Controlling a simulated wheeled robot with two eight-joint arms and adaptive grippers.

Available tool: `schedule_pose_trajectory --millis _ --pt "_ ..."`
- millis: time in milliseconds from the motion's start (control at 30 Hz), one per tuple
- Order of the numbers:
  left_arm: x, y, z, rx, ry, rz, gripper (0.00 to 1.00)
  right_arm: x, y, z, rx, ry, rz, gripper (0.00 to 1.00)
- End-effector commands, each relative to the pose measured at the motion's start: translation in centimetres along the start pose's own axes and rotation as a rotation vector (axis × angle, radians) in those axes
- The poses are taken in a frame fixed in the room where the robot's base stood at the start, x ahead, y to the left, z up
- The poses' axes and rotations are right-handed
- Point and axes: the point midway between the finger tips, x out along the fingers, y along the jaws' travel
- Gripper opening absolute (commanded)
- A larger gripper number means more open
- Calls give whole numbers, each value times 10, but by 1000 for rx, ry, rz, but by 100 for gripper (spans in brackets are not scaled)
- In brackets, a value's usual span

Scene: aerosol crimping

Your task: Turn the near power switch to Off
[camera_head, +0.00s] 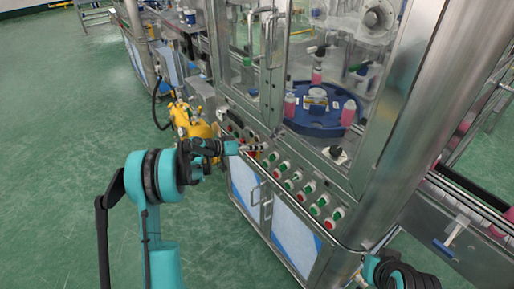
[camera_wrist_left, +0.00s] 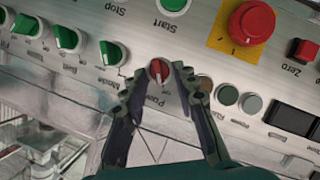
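In the left wrist view, the red power switch (camera_wrist_left: 160,72) sits on the grey metal control panel (camera_wrist_left: 135,32), with the label "Power" beside it. My left gripper (camera_wrist_left: 159,74) has its two dark fingers on either side of the knob, spread apart; contact with the knob is not clear. In the head view my left gripper (camera_head: 254,147) reaches the panel's upper left part and hides the switch there. Part of my right arm shows at the bottom right; its gripper fingers are out of view.
Several green selector knobs (camera_wrist_left: 112,53), a green Start button (camera_wrist_left: 174,5) and a red emergency stop (camera_wrist_left: 251,23) surround the switch. The glazed machine holds a blue turntable (camera_head: 318,122) with pink bottles. A yellow unit (camera_head: 190,122) stands left; green floor is free further left.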

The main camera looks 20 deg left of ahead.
Motion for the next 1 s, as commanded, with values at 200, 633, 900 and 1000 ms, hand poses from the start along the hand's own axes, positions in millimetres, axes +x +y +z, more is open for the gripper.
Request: schedule_pose_trajectory --millis 200,633,900,1000 --pt "-15 -1 0 -1 1 -2 28 0 0 0 0 0 0 0" --pt "-101 -1 0 -1 1 -2 28 0 0 0 0 0 0 0" --pt "-120 0 0 0 0 0 28 0 0 0 0 0 0 0" --pt "-120 0 0 0 0 0 28 0 0 0 0 0 0 0"
